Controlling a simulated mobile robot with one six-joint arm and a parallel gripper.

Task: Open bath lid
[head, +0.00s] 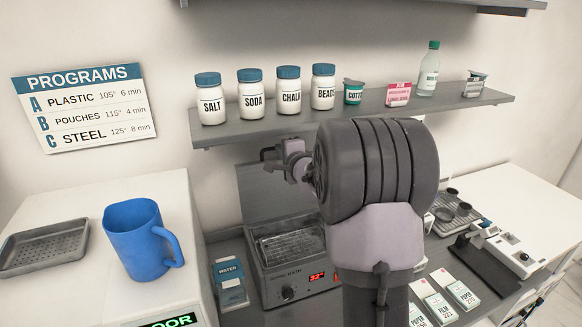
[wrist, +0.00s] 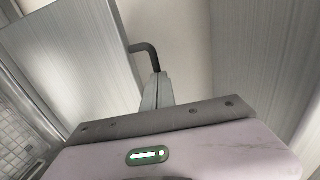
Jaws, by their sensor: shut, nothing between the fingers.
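The sonic bath (head: 269,284) stands on the counter below the shelf, with a red display reading 32. Its metal basket shows uncovered in the head view, and also at the lower left of the wrist view (wrist: 22,125). The grey lid (head: 262,192) stands raised behind the basket, partly hidden by my arm. In the wrist view the lid (wrist: 75,55) fills the left, with a dark bent handle (wrist: 147,52) at its edge. My gripper (head: 268,160) is shut and empty. Its fingertips (wrist: 158,82) are close to the handle; I cannot tell whether they touch.
A shelf (head: 440,109) with labelled jars and a bottle runs just above and behind my gripper. A blue jug (head: 141,238) and grey tray (head: 43,247) stand on the white unit at left. A water box (head: 230,282) is beside the bath. Packets (head: 433,302) lie at right.

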